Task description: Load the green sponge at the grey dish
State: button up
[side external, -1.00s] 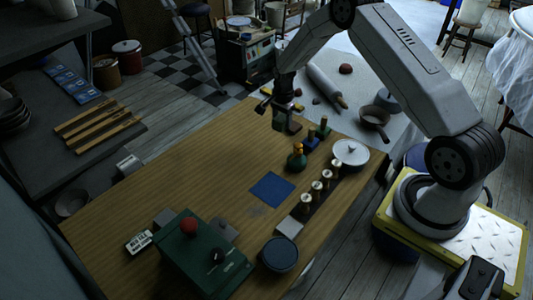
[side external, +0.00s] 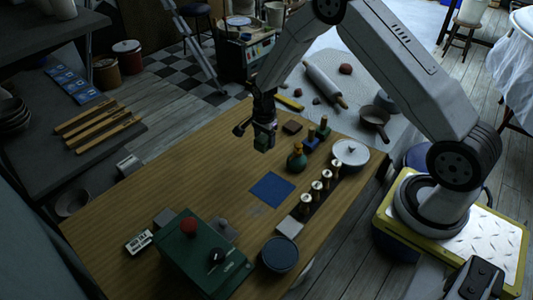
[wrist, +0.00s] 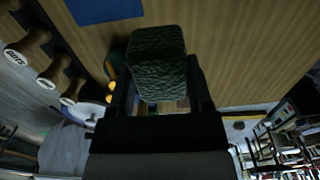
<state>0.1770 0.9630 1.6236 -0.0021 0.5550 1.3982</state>
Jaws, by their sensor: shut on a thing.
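My gripper (side external: 264,127) is shut on the green sponge (side external: 262,142), a dark green block held above the far part of the wooden table. In the wrist view the rough-textured sponge (wrist: 157,62) sits between the two fingers of my gripper (wrist: 160,88). A round, dark blue-grey dish (side external: 280,254) stands at the table's near edge, well away from the sponge. It looks empty and is the likeliest grey dish. It cannot be made out in the wrist view.
A blue square (side external: 272,189) lies mid-table. A green box with a red knob (side external: 205,255) is at the near left. The table's left side is clear.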

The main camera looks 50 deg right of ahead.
jog(key=s+a, duration=0.4)
jog(key=a, duration=0.5)
jog(key=r, duration=0.2)
send_over(281, 253)
jog(key=shift+f, duration=0.15)
jog(key=shift+f, duration=0.15)
jog(key=shift+f, duration=2.85)
jog(key=shift+f, duration=0.6)
jog(key=shift+r, duration=0.1)
notch_tip(281, 253, up, 7)
dwell(1.1)
